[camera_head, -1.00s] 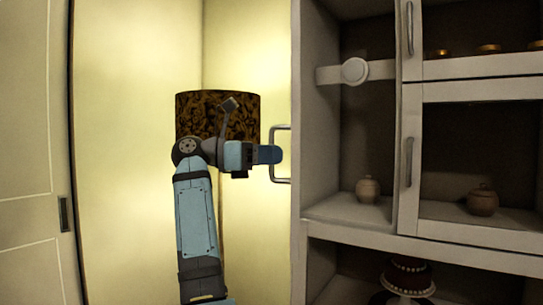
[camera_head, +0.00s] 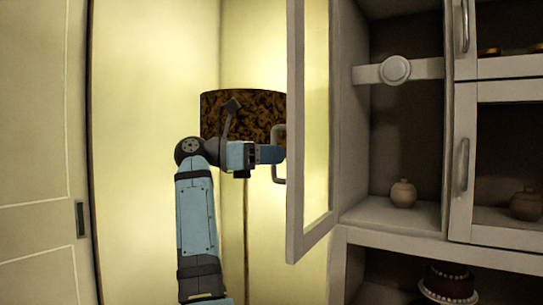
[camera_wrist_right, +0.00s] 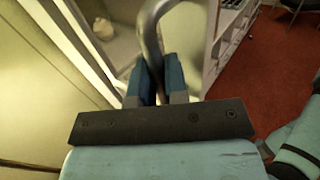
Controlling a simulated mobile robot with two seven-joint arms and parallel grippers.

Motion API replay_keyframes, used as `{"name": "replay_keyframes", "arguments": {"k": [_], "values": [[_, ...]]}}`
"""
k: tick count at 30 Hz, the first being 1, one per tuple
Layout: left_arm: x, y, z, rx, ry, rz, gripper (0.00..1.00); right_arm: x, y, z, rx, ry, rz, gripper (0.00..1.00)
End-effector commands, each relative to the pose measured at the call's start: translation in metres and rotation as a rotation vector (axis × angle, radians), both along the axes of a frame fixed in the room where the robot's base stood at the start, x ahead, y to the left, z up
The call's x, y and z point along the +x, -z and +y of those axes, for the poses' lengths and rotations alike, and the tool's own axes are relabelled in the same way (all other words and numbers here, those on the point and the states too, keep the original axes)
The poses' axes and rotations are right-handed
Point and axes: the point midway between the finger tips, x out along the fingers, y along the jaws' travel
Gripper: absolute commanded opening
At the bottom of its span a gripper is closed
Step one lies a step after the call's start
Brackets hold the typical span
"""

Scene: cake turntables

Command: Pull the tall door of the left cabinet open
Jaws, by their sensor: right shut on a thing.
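The tall door (camera_head: 295,130) of the left cabinet has a pale frame around a glass pane. It stands open, swung out from the cabinet's left side, with its inner face partly visible. Its curved metal handle (camera_head: 279,180) is on the outer face, to the left. My right gripper (camera_head: 272,154) is shut on this handle. In the right wrist view, the handle (camera_wrist_right: 150,35) passes between the two blue fingers of the gripper (camera_wrist_right: 160,78). My left gripper is not in view.
The open cabinet (camera_head: 400,212) has a small round pot (camera_head: 403,193) on its shelf and a cake (camera_head: 449,282) below. Further doors with handles are at the right. A dark patterned lamp (camera_head: 240,115) stands behind my arm. A panelled door (camera_head: 40,150) is at far left.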

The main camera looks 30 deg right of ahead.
Motion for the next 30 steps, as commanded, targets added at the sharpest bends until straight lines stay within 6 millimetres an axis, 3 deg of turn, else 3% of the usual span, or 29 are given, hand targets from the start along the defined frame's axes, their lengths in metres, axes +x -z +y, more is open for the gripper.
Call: {"name": "replay_keyframes", "arguments": {"k": [10, 11, 13, 14, 23, 30], "values": [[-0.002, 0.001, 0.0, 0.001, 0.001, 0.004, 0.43, 0.0, -0.001, -0.001, 0.0, 0.0, 0.0, 0.0], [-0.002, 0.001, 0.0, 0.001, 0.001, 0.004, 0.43, 0.0, -0.001, -0.001, 0.0, 0.0, 0.0, 0.18], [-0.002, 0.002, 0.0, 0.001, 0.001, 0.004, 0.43, 0.0, -0.001, -0.001, 0.0, 0.001, -0.001, 0.34], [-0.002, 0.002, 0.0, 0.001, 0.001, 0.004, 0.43, 0.0, -0.001, -0.001, 0.0, 0.001, -0.001, 0.37], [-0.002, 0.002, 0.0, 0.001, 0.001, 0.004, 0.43, 0.001, 0.0, 0.001, 0.0, 0.0, 0.0, 0.37], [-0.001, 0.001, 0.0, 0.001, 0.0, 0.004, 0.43, 0.017, -0.001, 0.03, -0.002, -0.002, 0.001, 0.37]]}}
